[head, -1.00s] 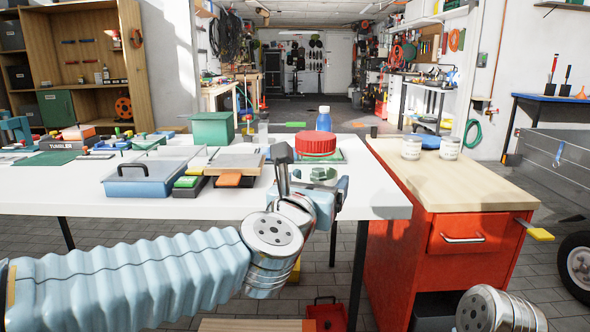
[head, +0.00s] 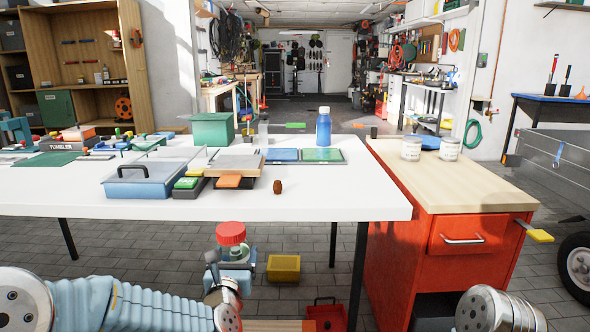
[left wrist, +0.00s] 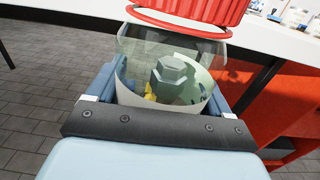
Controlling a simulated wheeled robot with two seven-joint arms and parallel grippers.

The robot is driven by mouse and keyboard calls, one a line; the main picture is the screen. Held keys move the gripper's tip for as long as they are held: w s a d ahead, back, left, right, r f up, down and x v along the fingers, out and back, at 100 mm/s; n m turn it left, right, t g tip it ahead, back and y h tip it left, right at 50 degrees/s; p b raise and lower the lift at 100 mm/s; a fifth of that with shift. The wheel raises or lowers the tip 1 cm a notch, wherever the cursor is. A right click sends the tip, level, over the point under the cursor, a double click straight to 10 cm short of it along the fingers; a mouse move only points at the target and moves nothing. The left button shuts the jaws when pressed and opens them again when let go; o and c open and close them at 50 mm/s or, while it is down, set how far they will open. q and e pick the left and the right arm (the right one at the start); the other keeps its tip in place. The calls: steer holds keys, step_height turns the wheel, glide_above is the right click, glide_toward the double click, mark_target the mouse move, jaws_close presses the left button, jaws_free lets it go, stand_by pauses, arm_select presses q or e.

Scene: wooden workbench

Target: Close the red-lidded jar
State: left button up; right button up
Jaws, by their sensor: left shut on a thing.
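The clear jar (head: 238,253) with its red lid (head: 231,232) is in front of the table, below tabletop height in the head view. My left gripper (head: 232,277) is shut around the jar's body. In the left wrist view, the jar (left wrist: 140,48) sits between the gripper's fingers, with greenish, hex-shaped contents inside. The red lid (left wrist: 195,10) is at the top of that view, cut off by the edge. I cannot tell whether it is fully seated. My right gripper is out of view.
The white table (head: 340,200) has a bare front right part. A small brown object (head: 278,187) lies near its front edge. A yellow bin (head: 284,268) and the red cabinet (head: 400,240) are nearby.

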arm_select(q)
steer(key=s+a+f, duration=0.2)
steer(key=a+f, duration=0.4)
steer(key=f, duration=0.3)
steer(key=shift+s+a+f, duration=0.15)
steer(key=shift+s+f, duration=0.05)
steer(key=shift+s, duration=0.1)
steer(key=s+d+f+m+g+h, duration=0.2)
steer(key=s+d+f+m+h, duration=0.2)
steer(key=d+f+h, duration=0.2)
steer(key=s+d+f+m+g+h, duration=0.2)
steer(key=s+d+f+m+h, duration=0.2)
steer(key=d+f+h, duration=0.2)
steer(key=d+f, duration=0.2)
steer(key=d, duration=0.1)
steer(key=shift+d+f, duration=0.25)
steer(key=shift+d, duration=0.15)
steer(key=shift+s, duration=0.1)
